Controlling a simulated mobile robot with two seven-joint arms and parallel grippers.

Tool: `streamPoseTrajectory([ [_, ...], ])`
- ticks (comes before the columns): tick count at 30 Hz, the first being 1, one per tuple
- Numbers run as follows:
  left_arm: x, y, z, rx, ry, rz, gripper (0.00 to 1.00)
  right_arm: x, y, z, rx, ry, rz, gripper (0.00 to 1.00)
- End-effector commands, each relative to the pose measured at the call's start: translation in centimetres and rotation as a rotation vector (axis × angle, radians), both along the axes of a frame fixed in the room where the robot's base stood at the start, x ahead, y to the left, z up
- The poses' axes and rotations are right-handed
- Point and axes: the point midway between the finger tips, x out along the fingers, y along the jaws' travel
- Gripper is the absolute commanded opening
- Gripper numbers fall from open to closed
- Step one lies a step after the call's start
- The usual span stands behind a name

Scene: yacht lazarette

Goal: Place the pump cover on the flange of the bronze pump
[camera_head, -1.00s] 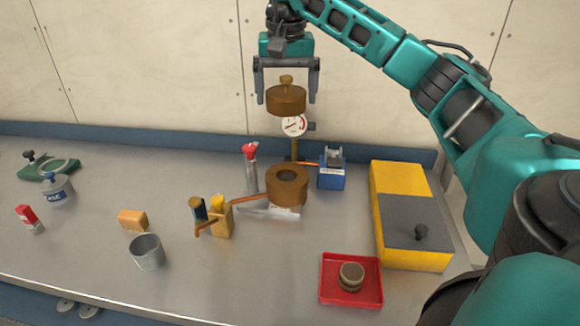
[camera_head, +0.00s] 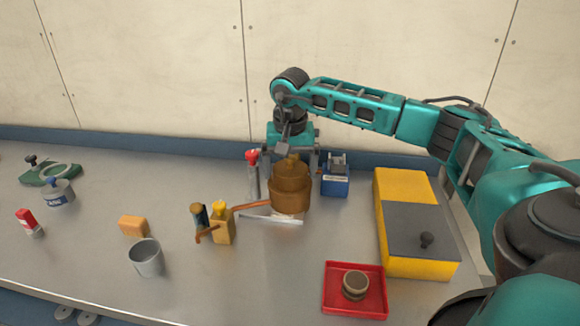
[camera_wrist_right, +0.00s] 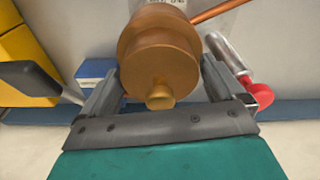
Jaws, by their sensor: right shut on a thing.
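The bronze pump (camera_head: 290,202) stands toward the back of the bench, with a copper pipe at its left. The pump cover (camera_head: 291,178), a bronze disc with a knob, is on top of the pump's flange or very close above it; I cannot see a gap. In the right wrist view the cover (camera_wrist_right: 158,72) appears roughly in line with the wider pump body (camera_wrist_right: 152,22) behind it. My right gripper (camera_head: 291,168) points down and is shut on the cover, one finger on each side. My left gripper is not in view.
A red-capped tube (camera_head: 253,172) stands close left of the pump and a blue box (camera_head: 335,180) close right. A yellow bottle (camera_head: 222,224) is at front left. A yellow case (camera_head: 402,186) and a red tray (camera_head: 330,300) lie right. The bench front centre is clear.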

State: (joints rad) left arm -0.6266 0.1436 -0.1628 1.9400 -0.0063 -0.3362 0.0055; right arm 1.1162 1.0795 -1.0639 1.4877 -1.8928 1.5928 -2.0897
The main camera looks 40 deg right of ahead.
Motion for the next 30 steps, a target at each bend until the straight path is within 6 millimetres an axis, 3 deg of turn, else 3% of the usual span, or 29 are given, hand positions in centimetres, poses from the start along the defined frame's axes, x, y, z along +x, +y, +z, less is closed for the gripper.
streamPoseTrajectory([
  [9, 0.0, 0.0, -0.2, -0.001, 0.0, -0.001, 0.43, 0.1, 0.0, -0.2, 0.0, -0.003, 0.0, 0.56],
  [10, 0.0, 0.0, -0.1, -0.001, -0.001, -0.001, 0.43, 0.0, 0.0, -0.2, 0.0, -0.001, 0.0, 0.98],
  [11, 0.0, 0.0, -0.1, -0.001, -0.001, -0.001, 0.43, 0.0, 0.0, -0.2, 0.0, -0.001, 0.0, 1.0],
  [21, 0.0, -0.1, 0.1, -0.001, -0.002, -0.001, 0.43, 0.0, 0.1, 0.7, 0.0, -0.004, 0.0, 1.0],
  [30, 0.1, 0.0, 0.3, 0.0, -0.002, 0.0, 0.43, -0.4, 0.5, 6.7, 0.0, -0.007, 0.001, 1.0],
])
